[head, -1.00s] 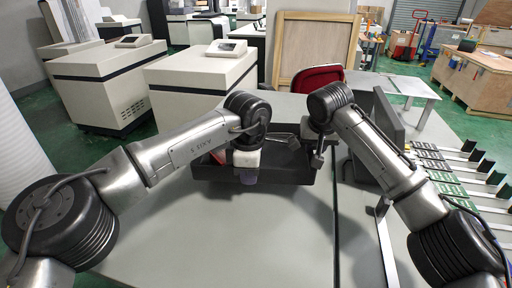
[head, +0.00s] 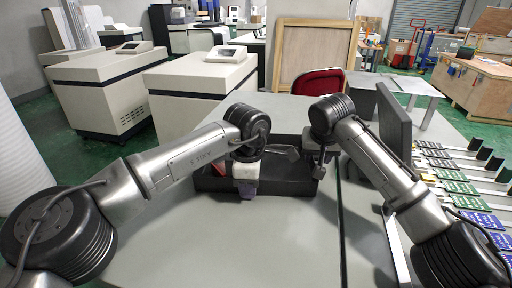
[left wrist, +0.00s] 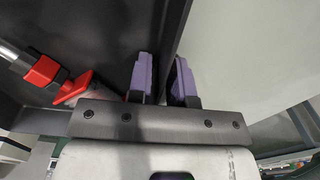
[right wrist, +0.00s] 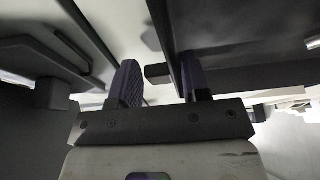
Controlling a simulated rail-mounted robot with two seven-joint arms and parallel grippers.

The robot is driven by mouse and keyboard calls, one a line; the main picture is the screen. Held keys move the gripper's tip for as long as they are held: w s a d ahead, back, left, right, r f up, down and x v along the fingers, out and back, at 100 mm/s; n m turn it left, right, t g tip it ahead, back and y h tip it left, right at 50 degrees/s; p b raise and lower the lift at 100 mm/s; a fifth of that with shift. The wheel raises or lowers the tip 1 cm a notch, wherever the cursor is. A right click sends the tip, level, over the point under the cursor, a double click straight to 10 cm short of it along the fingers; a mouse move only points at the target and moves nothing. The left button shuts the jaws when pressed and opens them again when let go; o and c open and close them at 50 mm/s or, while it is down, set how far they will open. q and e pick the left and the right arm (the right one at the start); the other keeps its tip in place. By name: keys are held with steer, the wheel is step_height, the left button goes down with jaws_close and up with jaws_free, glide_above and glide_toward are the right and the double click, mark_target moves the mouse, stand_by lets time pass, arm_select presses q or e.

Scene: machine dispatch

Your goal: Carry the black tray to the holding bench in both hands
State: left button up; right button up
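The black tray (head: 285,187) is at the middle of the grey table, with its long side towards me. A tool with red parts (left wrist: 42,70) lies in it, partly hidden by my left arm in the head view. My left gripper (head: 246,190) is at the tray's near wall. Its purple fingers (left wrist: 160,80) are close together on either side of the dark wall, appearing shut on it. My right gripper (head: 319,170) is at the tray's right end. In the right wrist view its fingers (right wrist: 160,82) are well apart, straddling the tray edge with a visible gap.
A dark monitor-like panel (head: 394,122) stands right of the tray, close to my right arm. Several green and blue boards (head: 455,187) lie in rows at the far right. The near table top (head: 270,245) is clear. Cream machines (head: 195,90) stand behind at left.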

arm_select(q)
steer(key=shift+o, duration=0.7)
arm_select(e)
steer(key=shift+o, duration=0.7)
steer(key=shift+a, duration=0.2)
arm_select(q)
steer(key=shift+r, duration=0.1)
steer(key=shift+r, duration=0.25)
step_height(320, 180, up, 10)
steer(key=shift+w+d+r, duration=0.1)
steer(key=shift+r, duration=0.05)
arm_select(e)
steer(key=shift+s+a, duration=0.1)
steer(key=shift+s, duration=0.05)
arm_select(q)
steer(key=shift+r, duration=0.5)
arm_select(e)
steer(key=shift+r, duration=0.15)
steer(key=v, duration=1.1)
steer(key=shift+r, duration=0.35)
steer(key=shift+s, duration=0.1)
